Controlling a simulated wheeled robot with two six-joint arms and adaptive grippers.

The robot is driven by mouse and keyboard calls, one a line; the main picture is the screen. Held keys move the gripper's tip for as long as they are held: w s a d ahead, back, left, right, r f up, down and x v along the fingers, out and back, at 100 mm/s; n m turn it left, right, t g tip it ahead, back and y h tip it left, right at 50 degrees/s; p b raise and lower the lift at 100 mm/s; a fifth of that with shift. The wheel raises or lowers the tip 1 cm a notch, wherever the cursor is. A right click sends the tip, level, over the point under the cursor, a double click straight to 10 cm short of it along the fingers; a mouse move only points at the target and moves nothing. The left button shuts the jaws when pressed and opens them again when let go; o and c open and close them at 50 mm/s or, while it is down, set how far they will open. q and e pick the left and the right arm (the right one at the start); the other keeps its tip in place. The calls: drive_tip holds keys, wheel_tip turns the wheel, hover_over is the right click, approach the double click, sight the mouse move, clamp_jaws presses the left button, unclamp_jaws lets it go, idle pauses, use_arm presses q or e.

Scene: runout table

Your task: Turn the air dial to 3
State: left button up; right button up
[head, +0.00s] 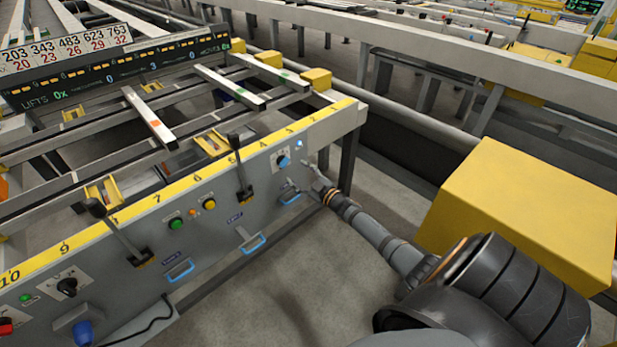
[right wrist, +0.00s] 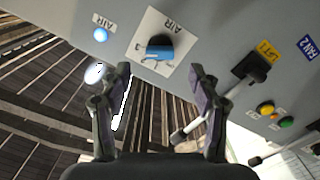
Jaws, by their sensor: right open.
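The air dial (head: 283,161) is a blue knob on a white plate, on the grey front panel near its right end. In the right wrist view the air dial (right wrist: 158,52) has a dark top and blue lower part, and its plate reads AIR. The number it points at is too small to read. My right gripper (head: 314,180) is beside the dial, to its lower right in the head view. In the right wrist view my right gripper (right wrist: 160,76) is open and empty, its fingertips short of the dial. My left gripper is not in view.
A lit blue AIR lamp (right wrist: 100,34) is beside the dial. A black lever (head: 243,180), a green button (head: 175,224) and an orange button (head: 209,204) are further left on the panel. A large yellow box (head: 520,205) stands at right. The floor before the panel is clear.

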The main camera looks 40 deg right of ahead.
drive_tip(key=s, duration=0.6)
drive_tip(key=shift+d, duration=0.2)
drive_tip(key=s+a+f+m+g+h, duration=0.1)
drive_tip(key=s+f+m+g, duration=0.15)
drive_tip(key=s+f, duration=0.65)
drive_tip(key=s+a+f+m+g+h, duration=0.15)
drive_tip(key=s+f+g, duration=0.35)
drive_tip(key=f, duration=0.8)
drive_tip(key=s+f+m+g+h, duration=0.1)
drive_tip(key=s+f+g, duration=0.2)
drive_tip(key=s+f, duration=0.7)
drive_tip(key=s+a+f+m+g, duration=0.1)
drive_tip(key=s+a+f+g, duration=0.1)
drive_tip(key=s+a+f, duration=0.3)
drive_tip(key=s+a+f+g, duration=0.2)
drive_tip(key=s+f, duration=0.1)
drive_tip(key=s, duration=0.5)
drive_tip(key=s+a+f+m+g, duration=0.1)
drive_tip(key=s+a+f+g, duration=0.1)
drive_tip(key=s+a+f, duration=0.3)
drive_tip(key=s+r+y+p, duration=0.1)
drive_tip(key=s+r+p, duration=0.2)
drive_tip(key=r+p, duration=0.9)
drive_tip(key=shift+s+a+r, duration=0.15)
drive_tip(key=shift+s+r, duration=0.2)
drive_tip(key=shift+r, duration=0.15)
